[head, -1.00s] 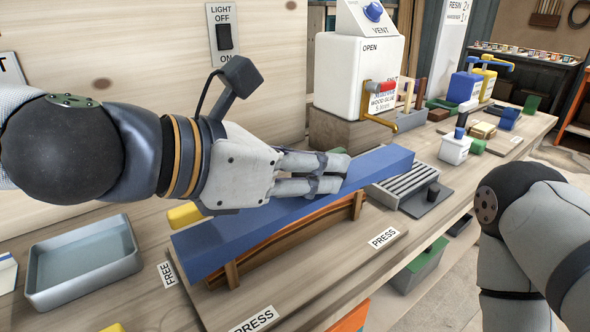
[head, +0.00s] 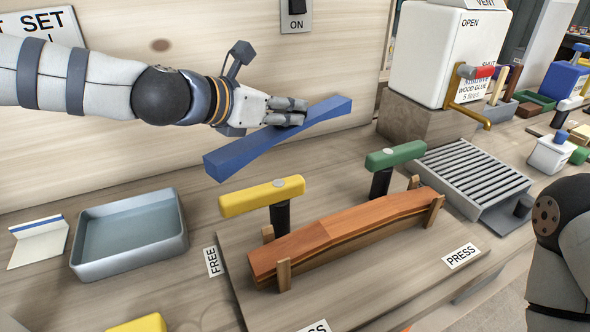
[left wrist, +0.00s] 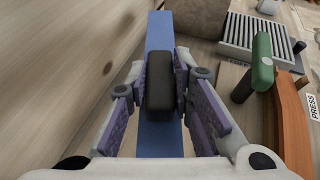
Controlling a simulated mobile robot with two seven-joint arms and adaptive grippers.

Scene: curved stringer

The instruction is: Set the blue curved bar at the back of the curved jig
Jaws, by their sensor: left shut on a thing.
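The blue curved bar (head: 275,138) is in my left gripper (head: 290,112), behind the curved jig and close to the wooden back wall. It slants up to the right and appears to be off the bench. In the left wrist view the bar (left wrist: 159,32) runs lengthwise between the fingers. The curved jig (head: 283,275) stands on a board, its wooden posts around red-brown curved strips (head: 345,222). Behind the strips are a yellow-handled clamp (head: 262,196) and a green-handled clamp (head: 395,155). My right gripper is out of view.
A grey tray (head: 130,232) sits left of the jig board. A slatted grey rack (head: 470,175) and a white glue dispenser (head: 432,55) on a block stand to the right. A folded card (head: 40,242) is at far left.

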